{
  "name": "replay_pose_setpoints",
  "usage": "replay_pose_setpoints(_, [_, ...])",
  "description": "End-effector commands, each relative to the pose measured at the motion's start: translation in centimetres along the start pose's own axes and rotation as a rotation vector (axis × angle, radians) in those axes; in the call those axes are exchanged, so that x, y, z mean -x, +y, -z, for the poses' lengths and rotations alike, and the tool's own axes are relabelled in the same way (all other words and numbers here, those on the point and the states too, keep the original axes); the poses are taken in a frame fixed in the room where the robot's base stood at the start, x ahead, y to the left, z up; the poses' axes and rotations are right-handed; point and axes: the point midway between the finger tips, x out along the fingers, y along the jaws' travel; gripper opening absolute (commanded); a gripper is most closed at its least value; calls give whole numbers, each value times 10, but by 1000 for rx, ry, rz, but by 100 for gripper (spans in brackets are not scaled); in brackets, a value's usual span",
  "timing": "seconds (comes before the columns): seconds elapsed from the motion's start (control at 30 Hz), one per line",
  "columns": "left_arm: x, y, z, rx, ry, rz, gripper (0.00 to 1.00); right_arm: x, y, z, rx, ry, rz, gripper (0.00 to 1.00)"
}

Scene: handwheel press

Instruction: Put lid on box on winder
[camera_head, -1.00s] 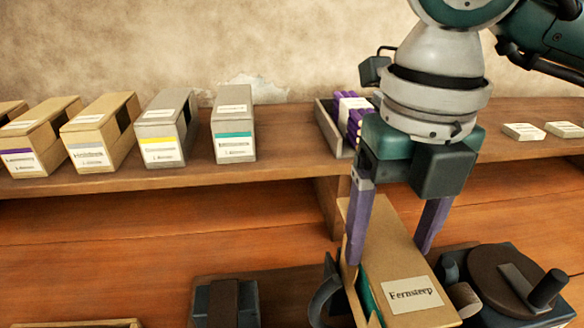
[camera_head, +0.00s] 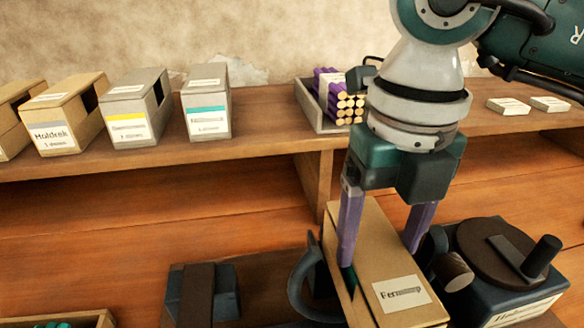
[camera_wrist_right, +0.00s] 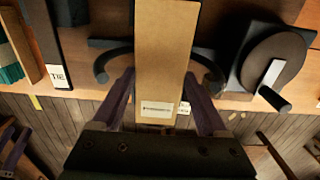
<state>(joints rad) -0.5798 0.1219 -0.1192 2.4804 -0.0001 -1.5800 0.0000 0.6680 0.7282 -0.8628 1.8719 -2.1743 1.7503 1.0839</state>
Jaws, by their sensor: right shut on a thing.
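The tan cardboard lid (camera_head: 372,245), with a white label, lies lengthwise over the winder's cradle. My right gripper (camera_head: 380,245) is shut on it, one purple finger along each long side. A sliver of teal shows at the lid's left edge; the box below is mostly hidden, and I cannot tell if the lid sits fully down. The winder's dark curved arms (camera_head: 303,285) flank it. In the right wrist view the lid (camera_wrist_right: 166,60) runs between the fingers (camera_wrist_right: 160,100). Purple finger-like parts at that view's lower left (camera_wrist_right: 15,148) may be my left gripper; its jaws are unclear.
A dark machine with a round wheel and crank knob (camera_head: 545,255) stands close right of the lid. A dark block (camera_head: 200,295) stands left. The shelf behind holds several labelled boxes (camera_head: 208,105), a tray of purple sticks (camera_head: 340,97) and small white cards (camera_head: 508,106).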

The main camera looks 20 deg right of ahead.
Motion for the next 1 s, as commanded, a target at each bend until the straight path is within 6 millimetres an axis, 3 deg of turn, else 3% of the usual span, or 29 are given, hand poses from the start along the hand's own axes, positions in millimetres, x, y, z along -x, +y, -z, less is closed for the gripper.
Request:
replay_pose_setpoints(0.93, [-3, 1, -1, 2, 0, -3, 50, -3, 0, 0, 0, 0, 0, 22])
replay_pose_setpoints(0.97, [-3, 1, -1, 2, 0, -3, 50, -3, 0, 0, 0, 0, 0, 80])
replay_pose_setpoints(1.0, [-3, 1, -1, 2, 0, -3, 50, -3, 0, 0, 0, 0, 0, 84])
